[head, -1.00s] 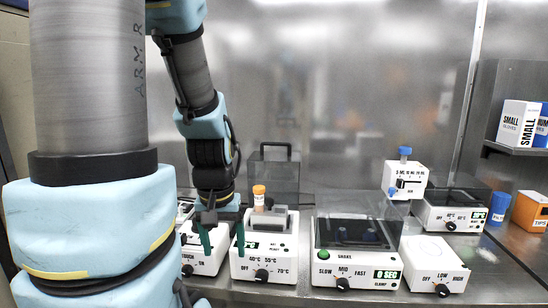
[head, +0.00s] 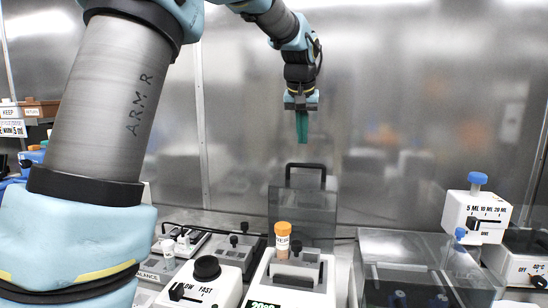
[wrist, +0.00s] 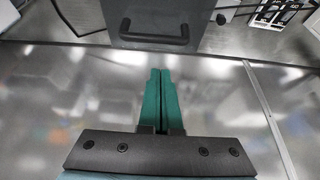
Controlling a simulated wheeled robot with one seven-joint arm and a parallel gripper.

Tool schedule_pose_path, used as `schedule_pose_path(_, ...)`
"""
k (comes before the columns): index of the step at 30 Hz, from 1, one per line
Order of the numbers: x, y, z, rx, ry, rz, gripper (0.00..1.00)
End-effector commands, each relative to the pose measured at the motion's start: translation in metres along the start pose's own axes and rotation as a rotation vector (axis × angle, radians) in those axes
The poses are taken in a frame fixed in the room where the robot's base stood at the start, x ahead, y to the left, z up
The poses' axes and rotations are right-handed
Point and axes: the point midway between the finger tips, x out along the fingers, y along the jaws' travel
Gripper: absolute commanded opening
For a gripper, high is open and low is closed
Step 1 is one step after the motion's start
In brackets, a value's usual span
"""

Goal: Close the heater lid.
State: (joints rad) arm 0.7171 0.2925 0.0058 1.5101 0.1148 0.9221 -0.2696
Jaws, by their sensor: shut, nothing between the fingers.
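The heater (head: 313,268) is a white box at the lower middle of the head view. Its lid (head: 318,203) is a smoky clear panel standing upright at the back, open, with a black handle (head: 305,166) on its top edge. An orange-capped tube (head: 282,242) stands upright in the heater's block. My gripper (head: 302,140) hangs above the handle with its teal fingers shut and empty, apart from the lid. In the wrist view the shut fingers (wrist: 160,72) point towards the lid (wrist: 185,12) and handle (wrist: 154,38), with a gap between.
A white device with a black knob (head: 206,267) stands left of the heater. A clear-lidded shaker (head: 425,258) stands close on its right, with a blue-knobbed dispenser (head: 476,215) beyond. A metal wall is behind. The air around my gripper is clear.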

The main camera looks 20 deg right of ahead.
Motion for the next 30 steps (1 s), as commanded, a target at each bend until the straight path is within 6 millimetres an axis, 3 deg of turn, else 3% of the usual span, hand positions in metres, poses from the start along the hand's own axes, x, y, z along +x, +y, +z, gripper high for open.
schedule_pose_path(3,-0.005,0.014,-0.008,0.011,0.012,0.007,0.0)
schedule_pose_path(8,0.006,0.015,-0.009,0.01,0.01,0.006,0.0)
schedule_pose_path(22,0.092,0.014,-0.01,0.01,0.009,0.006,0.0)
schedule_pose_path(30,0.071,0.014,0.015,0.01,0.013,0.007,0.0)
